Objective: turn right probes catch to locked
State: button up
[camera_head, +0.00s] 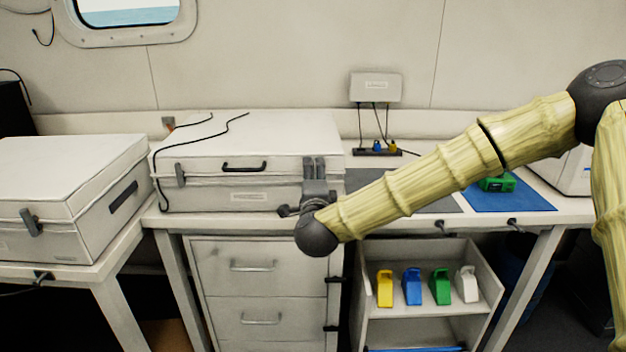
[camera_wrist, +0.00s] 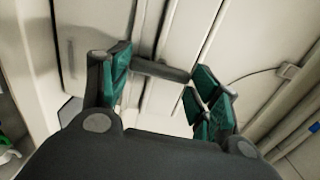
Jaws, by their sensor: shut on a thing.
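The white case (camera_head: 225,184) in the middle of the bench has its lid down, with a dark handle and a label on its front. Its left catch (camera_head: 180,175) hangs upright across the lid seam. My gripper (camera_head: 315,168) is at the right end of the case front, over the right catch, which it hides in the head view. In the wrist view the green-padded fingers stand either side of a dark grey bar (camera_wrist: 160,70), which appears to be the right catch, lying crosswise between them. My gripper is shut on it. Its exact turn is hard to tell.
Another white case (camera_head: 60,195) stands at left on its own table. A black cable (camera_head: 205,130) lies over the middle case. My arm crosses the bench at right, above a grey mat and a blue mat (camera_head: 510,197). Drawers (camera_head: 258,285) and a shelf of coloured items are below.

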jog(key=o, duration=1)
jog(key=s, duration=1.2)
jog(key=shift+d, duration=0.2)
